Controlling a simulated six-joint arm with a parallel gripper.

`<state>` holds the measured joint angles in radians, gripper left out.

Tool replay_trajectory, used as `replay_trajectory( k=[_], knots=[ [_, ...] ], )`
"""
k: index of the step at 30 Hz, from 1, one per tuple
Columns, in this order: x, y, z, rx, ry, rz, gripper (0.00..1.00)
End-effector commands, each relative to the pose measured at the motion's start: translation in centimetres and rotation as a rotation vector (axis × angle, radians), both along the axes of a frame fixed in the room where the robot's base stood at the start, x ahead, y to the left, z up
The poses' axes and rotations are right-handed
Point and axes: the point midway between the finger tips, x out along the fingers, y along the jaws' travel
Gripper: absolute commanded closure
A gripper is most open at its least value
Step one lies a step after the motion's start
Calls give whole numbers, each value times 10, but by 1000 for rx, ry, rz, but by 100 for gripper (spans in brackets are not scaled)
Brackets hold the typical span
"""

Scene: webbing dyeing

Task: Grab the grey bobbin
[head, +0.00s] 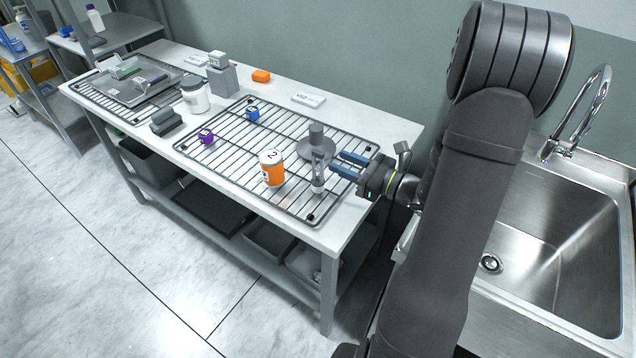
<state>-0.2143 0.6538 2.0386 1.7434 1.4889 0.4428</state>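A grey bobbin (316,150), with a round flange and an upright post, stands on the right part of the wire rack (232,160) on the white table. My gripper (338,162) is at the right of the bobbin, low over the rack. Its two blue fingers point left and are spread apart, with nothing visible between them. A slim clear and grey vial-like thing (318,178) stands just in front of the bobbin, near the fingertips, and hides part of its front. I cannot tell whether a finger touches either thing.
An orange jar with a white lid (272,170) stands left of the vial. Purple (206,137) and blue (252,114) small items sit on the rack. A sink (545,250) is at right.

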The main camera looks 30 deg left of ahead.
Motion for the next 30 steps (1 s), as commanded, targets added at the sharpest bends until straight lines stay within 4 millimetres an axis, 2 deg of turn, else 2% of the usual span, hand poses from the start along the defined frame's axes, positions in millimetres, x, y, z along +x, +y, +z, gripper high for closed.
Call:
replay_trajectory(
  k=[12,21,22,27,30],
  knots=[
    [-5,47,-4,-1,-2,3,64],
    [-4,51,-4,-1,-1,1,64],
    [-4,51,-4,-1,-1,1,66],
    [-4,51,-4,-1,-1,1,99],
    [-4,51,-4,-1,-1,1,100]
  ],
)
